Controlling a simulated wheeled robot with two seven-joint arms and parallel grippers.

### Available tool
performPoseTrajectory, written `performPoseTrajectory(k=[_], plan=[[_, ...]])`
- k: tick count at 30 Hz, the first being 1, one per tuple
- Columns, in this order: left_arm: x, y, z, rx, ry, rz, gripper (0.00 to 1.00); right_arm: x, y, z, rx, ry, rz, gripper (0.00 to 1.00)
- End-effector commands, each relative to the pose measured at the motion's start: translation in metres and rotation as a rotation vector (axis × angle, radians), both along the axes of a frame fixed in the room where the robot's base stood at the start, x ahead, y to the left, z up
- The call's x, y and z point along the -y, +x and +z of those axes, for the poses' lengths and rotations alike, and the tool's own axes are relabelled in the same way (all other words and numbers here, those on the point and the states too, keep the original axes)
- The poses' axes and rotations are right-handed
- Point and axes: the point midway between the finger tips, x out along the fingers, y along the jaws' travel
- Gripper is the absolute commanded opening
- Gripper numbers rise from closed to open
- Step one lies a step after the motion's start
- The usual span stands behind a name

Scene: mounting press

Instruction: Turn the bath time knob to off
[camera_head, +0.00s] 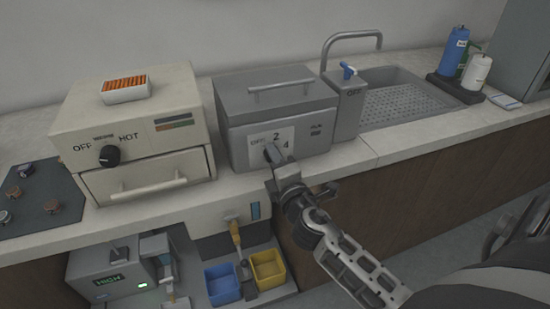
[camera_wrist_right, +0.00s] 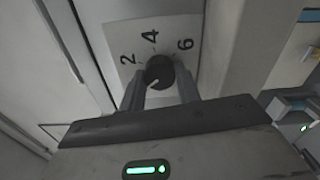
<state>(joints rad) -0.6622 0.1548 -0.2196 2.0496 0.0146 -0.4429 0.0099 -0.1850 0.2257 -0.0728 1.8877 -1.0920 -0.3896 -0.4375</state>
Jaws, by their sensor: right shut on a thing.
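The bath is a grey box (camera_head: 280,105) with a lid handle, standing on the counter. Its white dial label (camera_head: 284,136) reads OFF, 2 and 4 in the head view; the wrist view shows 2, 4 and 6. The dark round bath time knob (camera_wrist_right: 158,70) sits between the fingers of my right gripper (camera_wrist_right: 165,88), which is shut on it. A pale mark on the knob seems to point to the lower left in the wrist view, away from 4 and 6. OFF is hidden there. In the head view my right gripper (camera_head: 271,156) covers the knob. My left gripper is out of view.
Left of the bath stands a beige heater (camera_head: 140,130) with an OFF/HOT knob (camera_head: 110,156). A sink (camera_head: 405,100) with a tap is on the right. Below the counter are a blue bin (camera_head: 222,284), a yellow bin (camera_head: 268,269) and a grey device (camera_head: 105,272).

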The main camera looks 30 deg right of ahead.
Motion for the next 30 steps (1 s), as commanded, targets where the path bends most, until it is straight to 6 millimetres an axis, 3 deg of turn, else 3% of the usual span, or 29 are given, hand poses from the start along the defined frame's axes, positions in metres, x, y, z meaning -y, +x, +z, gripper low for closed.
performPoseTrajectory(k=[21, 22, 24, 30], plan=[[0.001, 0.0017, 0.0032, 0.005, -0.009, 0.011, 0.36, -0.0013, 0.0002, 0.0, -0.018, -0.078, 0.003, 0.1], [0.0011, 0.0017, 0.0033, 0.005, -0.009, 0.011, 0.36, -0.0013, 0.0002, 0.0, -0.018, -0.078, 0.004, 0.35], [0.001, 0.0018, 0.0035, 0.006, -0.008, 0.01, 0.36, -0.0012, 0.0002, -0.0001, -0.018, -0.078, 0.003, 0.54], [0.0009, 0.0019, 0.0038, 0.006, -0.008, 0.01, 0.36, -0.0007, 0.0001, -0.0001, -0.018, -0.078, 0.002, 0.54]])
